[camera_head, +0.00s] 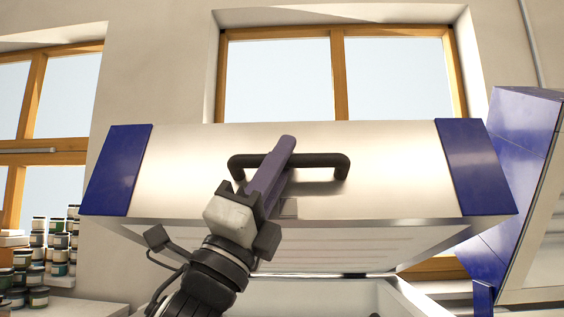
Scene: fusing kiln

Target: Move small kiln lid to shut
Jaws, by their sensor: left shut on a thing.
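The kiln lid (390,170) is a wide silver panel with blue end pieces, in the middle of the head view. It is raised and tilted, with its pale underside showing and a gap above the kiln body (310,297) below. A black bar handle (325,160) runs across its front. My left gripper (283,150) reaches up from below and is shut on this handle near its middle. The fingers hide part of the handle. My right gripper is not in view.
A second blue and silver unit (525,150) stands close at the right. Stacked jars (40,262) sit on a shelf at the lower left. A wall with wood-framed windows (338,75) is behind the lid.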

